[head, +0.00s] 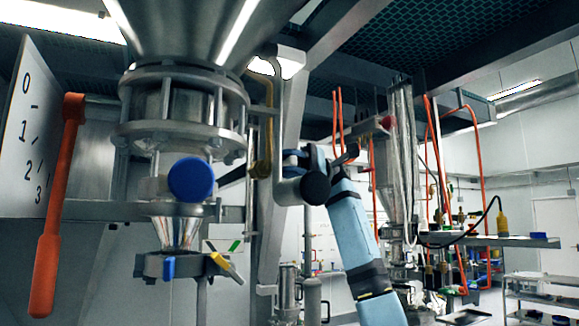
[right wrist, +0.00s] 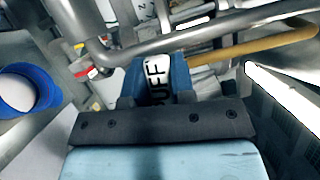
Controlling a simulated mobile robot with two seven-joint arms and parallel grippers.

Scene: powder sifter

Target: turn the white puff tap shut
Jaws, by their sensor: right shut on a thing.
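The white puff tap (right wrist: 156,72) shows in the right wrist view as a white handle with dark lettering ending in "UFF". It sits between the two blue fingers of my right gripper (right wrist: 158,84), which is shut on it. In the head view my right gripper (head: 292,160) is at a grey pipe right of the hopper outlet, at the end of my light blue arm. My left gripper is not in view.
A steel hopper (head: 190,30) hangs above a flanged outlet with a blue round cap (head: 191,179). An orange lever (head: 56,215) hangs at the left beside a numbered plate (head: 32,130). A brass-coloured pipe (right wrist: 250,45) and grey pipes run close by the gripper.

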